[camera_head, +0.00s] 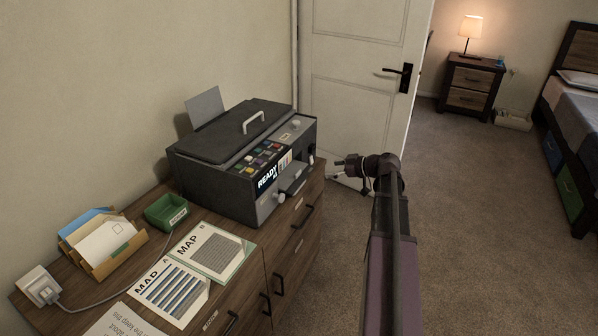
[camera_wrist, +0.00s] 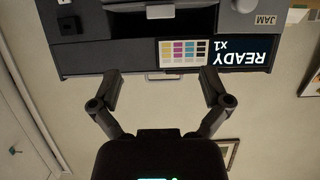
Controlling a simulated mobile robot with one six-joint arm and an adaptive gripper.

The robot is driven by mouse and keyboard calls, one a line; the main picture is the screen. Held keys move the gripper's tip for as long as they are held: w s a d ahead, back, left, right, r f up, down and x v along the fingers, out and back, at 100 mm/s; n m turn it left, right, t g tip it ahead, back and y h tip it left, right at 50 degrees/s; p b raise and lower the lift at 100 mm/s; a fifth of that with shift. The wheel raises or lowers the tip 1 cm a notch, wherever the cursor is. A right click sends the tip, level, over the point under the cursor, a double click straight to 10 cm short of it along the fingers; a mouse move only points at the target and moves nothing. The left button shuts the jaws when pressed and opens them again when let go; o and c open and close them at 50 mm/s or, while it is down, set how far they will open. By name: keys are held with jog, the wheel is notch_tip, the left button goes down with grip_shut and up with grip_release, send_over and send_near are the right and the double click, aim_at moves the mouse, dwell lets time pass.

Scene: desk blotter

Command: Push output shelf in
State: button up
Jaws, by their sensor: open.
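The dark grey printer (camera_head: 235,165) stands on the wooden cabinet, its front panel facing right. Its output shelf (camera_head: 294,186) appears as a small grey ledge jutting from the lower front. In the wrist view the printer (camera_wrist: 110,52) is upside down across the top, and a pale ledge (camera_wrist: 160,12) that looks like the shelf shows at the upper edge. My gripper (camera_head: 339,168) is to the right of the printer front, apart from it. In the wrist view my gripper (camera_wrist: 162,88) is open and empty, its two fingers spread below the printer front in the picture.
A green box (camera_head: 166,212), printed map sheets (camera_head: 215,250) and a letter holder (camera_head: 103,248) lie on the cabinet left of and before the printer. The screen (camera_wrist: 240,54) reads READY x1. A white door (camera_head: 355,75) stands behind; the carpet to the right is clear.

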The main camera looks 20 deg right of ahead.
aim_at(298, 181)
jog(key=b+x, duration=0.5)
jog(key=x, duration=0.8)
jog(key=shift+w+a+f, duration=0.25)
grip_shut()
dwell(0.4)
